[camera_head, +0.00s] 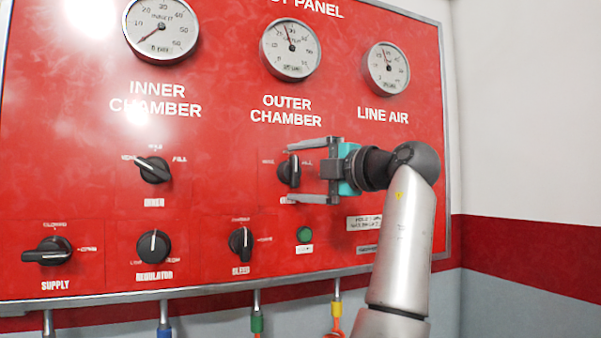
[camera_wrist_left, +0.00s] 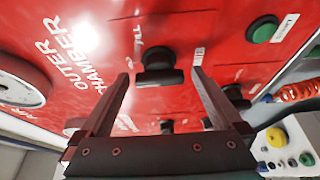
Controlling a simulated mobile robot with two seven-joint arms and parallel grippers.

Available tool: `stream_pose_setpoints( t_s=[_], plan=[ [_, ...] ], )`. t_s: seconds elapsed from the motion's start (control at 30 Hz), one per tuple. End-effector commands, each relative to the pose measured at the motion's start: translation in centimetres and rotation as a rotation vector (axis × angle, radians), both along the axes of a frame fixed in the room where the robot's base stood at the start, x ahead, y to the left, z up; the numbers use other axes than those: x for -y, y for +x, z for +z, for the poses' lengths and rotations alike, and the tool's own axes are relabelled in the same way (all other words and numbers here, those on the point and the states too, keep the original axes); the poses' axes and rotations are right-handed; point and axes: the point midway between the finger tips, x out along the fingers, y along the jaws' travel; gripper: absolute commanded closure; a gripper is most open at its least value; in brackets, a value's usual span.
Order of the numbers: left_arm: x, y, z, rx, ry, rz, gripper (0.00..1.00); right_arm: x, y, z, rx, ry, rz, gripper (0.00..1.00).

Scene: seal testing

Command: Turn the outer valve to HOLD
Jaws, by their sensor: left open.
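The outer valve (camera_head: 286,170) is a black knob with a bar handle, below the OUTER CHAMBER label on the red panel. Its handle looks roughly upright in the head view; the marking above it is hidden by a finger. My left gripper (camera_head: 298,172) is open, with one finger above the knob and one below it. In the left wrist view the knob (camera_wrist_left: 158,66) sits between and just beyond the fingertips (camera_wrist_left: 160,74). I cannot tell whether a finger touches it. My right gripper is not in view.
The inner valve (camera_head: 153,169) points to the upper left. Supply (camera_head: 47,251), regulator (camera_head: 154,247) and another knob (camera_head: 240,243) line the lower row beside a green button (camera_head: 304,234). Gauges, including the outer one (camera_head: 290,48), sit above. Hoses hang below the panel.

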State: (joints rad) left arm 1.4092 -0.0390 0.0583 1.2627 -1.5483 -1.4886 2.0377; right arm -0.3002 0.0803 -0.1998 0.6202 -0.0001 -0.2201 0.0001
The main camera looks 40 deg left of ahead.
Motion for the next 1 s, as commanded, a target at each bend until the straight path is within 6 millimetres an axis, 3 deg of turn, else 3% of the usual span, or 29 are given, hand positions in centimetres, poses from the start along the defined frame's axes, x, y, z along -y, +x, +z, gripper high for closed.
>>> stream_pose_setpoints(
  t_s=[0.23, 0.7, 1.0],
  plan=[
    [2.4, -0.2, -0.1, 0.002, 0.002, -0.002, 0.0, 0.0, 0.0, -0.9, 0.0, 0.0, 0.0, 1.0],
    [12.9, -1.1, 0.0, 0.001, 0.002, -0.003, 0.0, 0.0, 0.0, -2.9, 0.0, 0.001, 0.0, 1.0],
    [15.2, -1.3, 0.0, 0.001, 0.0, 0.0, 0.0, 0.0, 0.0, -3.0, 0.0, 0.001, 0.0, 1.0]
  ],
)
